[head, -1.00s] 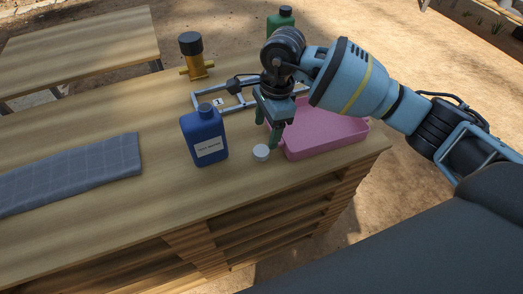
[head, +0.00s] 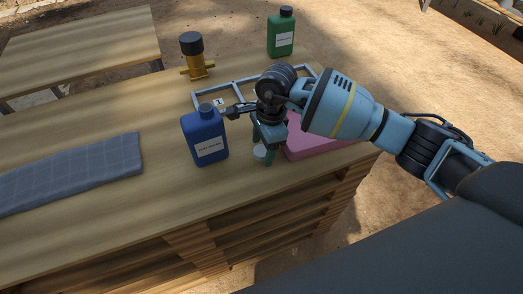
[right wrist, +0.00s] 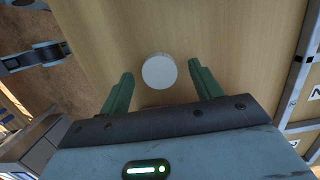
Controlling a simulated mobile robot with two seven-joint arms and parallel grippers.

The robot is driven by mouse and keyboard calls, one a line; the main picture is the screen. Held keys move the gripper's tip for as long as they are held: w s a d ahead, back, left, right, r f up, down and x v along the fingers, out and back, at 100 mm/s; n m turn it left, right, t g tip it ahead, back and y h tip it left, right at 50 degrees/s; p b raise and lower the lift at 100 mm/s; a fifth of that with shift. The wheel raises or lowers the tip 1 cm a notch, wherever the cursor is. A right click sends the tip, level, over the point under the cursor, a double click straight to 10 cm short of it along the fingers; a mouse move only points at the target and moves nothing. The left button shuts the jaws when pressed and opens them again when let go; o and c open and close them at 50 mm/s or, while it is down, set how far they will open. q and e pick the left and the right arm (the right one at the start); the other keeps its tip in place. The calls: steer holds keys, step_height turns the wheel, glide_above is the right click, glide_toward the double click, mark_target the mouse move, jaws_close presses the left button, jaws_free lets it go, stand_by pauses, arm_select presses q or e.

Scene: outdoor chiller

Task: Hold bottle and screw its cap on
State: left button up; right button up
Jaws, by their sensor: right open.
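A blue bottle (head: 205,138) with a pale label stands upright on the wooden table in the head view. A small white round cap (head: 260,153) lies on the table just right of it, partly hidden by my right gripper. My right gripper (head: 264,156) points down over the cap, its green fingers apart on either side of it. In the right wrist view the cap (right wrist: 159,71) lies between the two open fingertips (right wrist: 160,75), with a gap on each side. My left gripper is not in view.
A pink tray (head: 310,146) is right of the gripper, partly behind my arm. Behind are a grey metal frame (head: 238,87), a brass fitting with a black top (head: 195,58) and a green bottle (head: 281,35). A folded grey cloth (head: 70,172) lies left.

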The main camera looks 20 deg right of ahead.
mark_target(260, 152)
steer(key=shift+f, duration=0.25)
steer(key=c, duration=1)
steer(key=shift+r, duration=0.1)
steer(key=shift+r, duration=0.4)
steer(key=r, duration=0.2)
steer(key=shift+s+a+r, duration=0.15)
steer(key=shift+s+r, duration=0.05)
steer(key=shift+r, duration=0.2)
steer(key=s+a, duration=0.3)
steer(key=s, duration=0.1)
steer(key=s+a+r, duration=0.1)
steer(key=s+a, duration=0.2)
steer(key=s, duration=0.1)
steer(key=s+a, duration=0.2)
steer(key=s, duration=0.3)
steer(key=shift+a+r+b, duration=0.15)
steer(key=shift+a+b, duration=0.2)
steer(key=shift+a, duration=0.05)
